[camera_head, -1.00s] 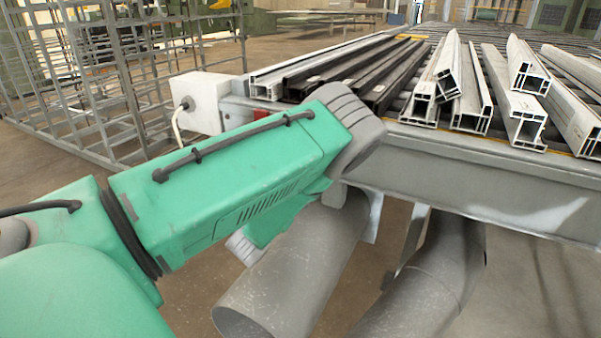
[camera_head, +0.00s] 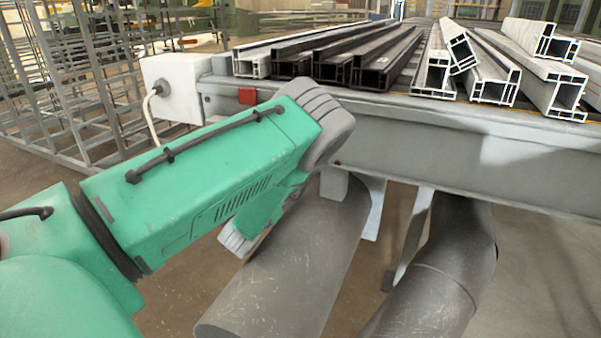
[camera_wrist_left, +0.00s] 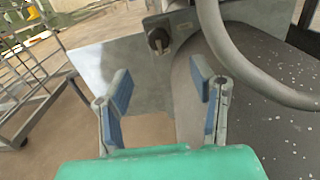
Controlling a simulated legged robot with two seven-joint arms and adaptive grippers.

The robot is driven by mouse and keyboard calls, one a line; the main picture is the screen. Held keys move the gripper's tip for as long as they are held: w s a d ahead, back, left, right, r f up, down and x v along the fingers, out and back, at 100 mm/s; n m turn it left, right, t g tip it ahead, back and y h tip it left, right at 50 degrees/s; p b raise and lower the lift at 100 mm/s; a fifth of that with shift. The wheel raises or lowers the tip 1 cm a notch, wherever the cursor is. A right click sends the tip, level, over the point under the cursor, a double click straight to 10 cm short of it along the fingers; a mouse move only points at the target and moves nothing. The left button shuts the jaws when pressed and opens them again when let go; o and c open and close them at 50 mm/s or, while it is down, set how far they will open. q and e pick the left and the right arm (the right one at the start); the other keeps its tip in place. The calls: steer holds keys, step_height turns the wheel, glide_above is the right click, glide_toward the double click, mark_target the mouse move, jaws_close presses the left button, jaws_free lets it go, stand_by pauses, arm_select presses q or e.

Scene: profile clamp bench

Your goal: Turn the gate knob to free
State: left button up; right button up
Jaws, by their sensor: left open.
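The gate knob (camera_wrist_left: 158,40) is a small dark knob on a grey metal plate (camera_wrist_left: 125,72), in the upper middle of the left wrist view. My left gripper (camera_wrist_left: 163,80) is open and empty, with blue pads on its two fingers. The knob shows beyond the gap between the fingertips, and the fingers look apart from it. In the head view my green left arm reaches toward the bench front; the gripper's fingers and the knob are not visible there. My right gripper is not in view.
The bench (camera_head: 460,150) carries several white and black profiles. A white box (camera_head: 172,85) with a cable and a red piece (camera_head: 247,96) sit at its left end. Large grey pipes (camera_head: 290,270) run below it. A curved grey hose (camera_wrist_left: 245,60) crosses near the knob. Metal racks (camera_head: 80,80) stand left.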

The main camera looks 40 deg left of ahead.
arm_select(q)
steer(key=b+x, duration=0.2)
steer(key=x, duration=0.8)
steer(key=shift+w+a+f, duration=0.2)
steer(key=shift+w+a, duration=0.1)
steer(key=shift+w, duration=0.05)
steer(key=c, duration=1.1)
steer(key=shift+w+d, duration=0.1)
steer(key=shift+c, duration=0.2)
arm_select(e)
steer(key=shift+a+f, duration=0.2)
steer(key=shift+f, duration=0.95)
